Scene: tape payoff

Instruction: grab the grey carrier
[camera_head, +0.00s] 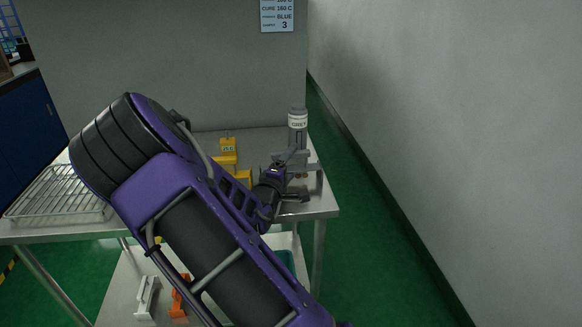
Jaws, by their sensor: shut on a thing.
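The grey carrier (312,167) is near the right edge of the steel table, partly hidden by my gripper. My gripper (296,177) is at the carrier's near left side, with its dark fingers shut on it. My purple and black arm hides much of the table's middle. Whether the carrier touches the tabletop cannot be told from this view.
Yellow pieces (228,148) are to the left, a wire rack (62,192) at far left. White (147,298) and orange (180,296) pieces lie on the lower shelf. A wall rises at right.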

